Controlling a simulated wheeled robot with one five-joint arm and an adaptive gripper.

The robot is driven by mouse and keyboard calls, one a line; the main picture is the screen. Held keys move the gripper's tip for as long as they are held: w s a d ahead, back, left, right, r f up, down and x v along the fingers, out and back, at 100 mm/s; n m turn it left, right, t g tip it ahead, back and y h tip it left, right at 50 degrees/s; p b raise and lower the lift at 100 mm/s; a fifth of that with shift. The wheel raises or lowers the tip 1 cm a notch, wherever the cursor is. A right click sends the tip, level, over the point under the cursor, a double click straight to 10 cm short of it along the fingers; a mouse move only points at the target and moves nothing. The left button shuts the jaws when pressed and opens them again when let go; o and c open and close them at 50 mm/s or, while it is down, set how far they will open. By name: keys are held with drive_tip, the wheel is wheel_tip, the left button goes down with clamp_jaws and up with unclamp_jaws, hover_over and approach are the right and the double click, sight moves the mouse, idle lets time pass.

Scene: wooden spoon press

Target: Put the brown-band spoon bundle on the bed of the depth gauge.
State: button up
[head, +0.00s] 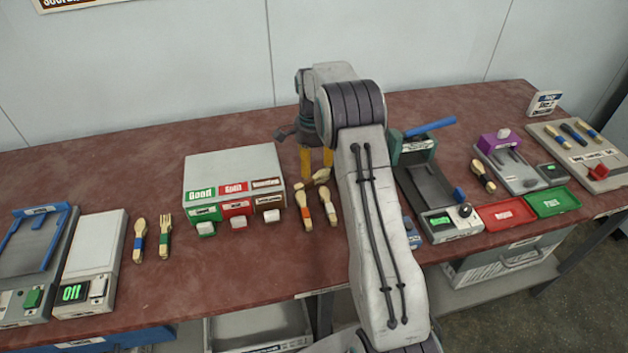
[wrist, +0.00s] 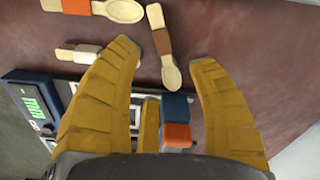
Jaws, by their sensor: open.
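The brown-band spoon bundle (wrist: 155,43) lies on the red-brown table, beyond and between my fingertips in the wrist view. In the head view it shows partly, as a pale piece (head: 321,175) by the fingers. My gripper (wrist: 164,55) is open and empty, its yellow fingers apart on either side of the bundle's lower end in the picture; it also shows in the head view (head: 317,173). A dark-blue device with a green display (wrist: 33,103) is partly hidden behind the fingers. It may be the depth gauge, but I cannot read its label.
An orange-band bundle (head: 304,210) and a white-band bundle (head: 328,206) lie close by. A sorting box (head: 235,170) with labelled fronts stands to the left. A press with a blue lever (head: 428,185) stands to the right. My arm hides the table between.

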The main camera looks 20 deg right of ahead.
sight(314, 179)
drive_tip(key=shift+w+d+f+p, duration=0.15)
drive_tip(key=shift+f+p, duration=0.1)
drive_tip(key=shift+f, duration=1.6)
drive_tip(key=shift+s+d+f+p, duration=0.1)
drive_tip(key=shift+f+p, duration=0.1)
drive_tip(key=shift+f, duration=1.65)
drive_tip(key=shift+c, duration=0.5)
clamp_jaws()
